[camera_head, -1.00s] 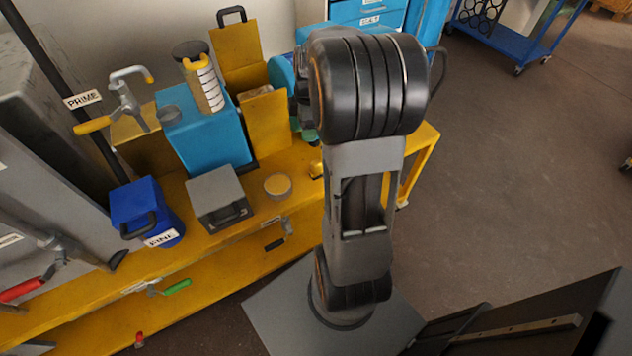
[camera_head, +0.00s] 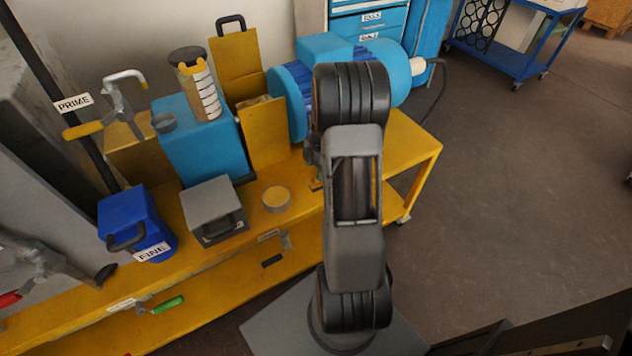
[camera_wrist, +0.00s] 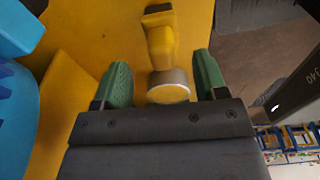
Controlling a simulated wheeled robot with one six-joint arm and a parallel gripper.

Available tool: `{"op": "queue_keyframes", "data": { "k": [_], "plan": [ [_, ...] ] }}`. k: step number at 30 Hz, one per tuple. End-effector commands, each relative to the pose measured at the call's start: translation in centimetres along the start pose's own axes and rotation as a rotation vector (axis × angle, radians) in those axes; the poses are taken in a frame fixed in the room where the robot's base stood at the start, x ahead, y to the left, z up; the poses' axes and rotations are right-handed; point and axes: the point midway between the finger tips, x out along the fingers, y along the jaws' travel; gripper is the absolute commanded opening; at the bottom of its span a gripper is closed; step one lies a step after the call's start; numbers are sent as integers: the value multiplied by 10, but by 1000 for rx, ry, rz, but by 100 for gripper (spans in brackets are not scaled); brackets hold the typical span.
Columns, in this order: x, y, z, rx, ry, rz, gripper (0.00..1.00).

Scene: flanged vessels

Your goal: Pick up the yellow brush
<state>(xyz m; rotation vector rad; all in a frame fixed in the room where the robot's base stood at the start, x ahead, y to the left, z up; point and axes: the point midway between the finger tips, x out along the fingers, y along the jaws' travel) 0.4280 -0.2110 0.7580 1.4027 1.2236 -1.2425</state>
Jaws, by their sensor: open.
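The yellow brush (camera_wrist: 162,45) is in the wrist view, at the upper middle on the yellow bench. It has a yellow body and a black end pointing to the top. My gripper (camera_wrist: 163,78) is open, with one green finger on each side of the view. The brush lies in line with the gap between the fingers, beyond their tips, and I see no contact.
A round yellow-topped tin (camera_head: 277,198) sits on the yellow bench (camera_head: 415,150); it seems to show in the wrist view (camera_wrist: 168,94), below the brush. A grey box (camera_head: 212,205) and blue FINE container (camera_head: 137,222) stand left. A blue motor (camera_head: 395,65) stands behind my arm.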

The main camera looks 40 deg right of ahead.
Motion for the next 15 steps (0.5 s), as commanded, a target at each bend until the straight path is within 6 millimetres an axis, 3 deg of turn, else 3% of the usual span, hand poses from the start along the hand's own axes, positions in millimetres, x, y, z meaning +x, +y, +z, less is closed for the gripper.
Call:
{"op": "queue_keyframes", "data": {
  "k": [9, 15],
  "plan": [
    [40, -3, 0, 1, 2, -3, 66],
    [51, -3, 0, 0, 1, -1, 66]
  ]
}}
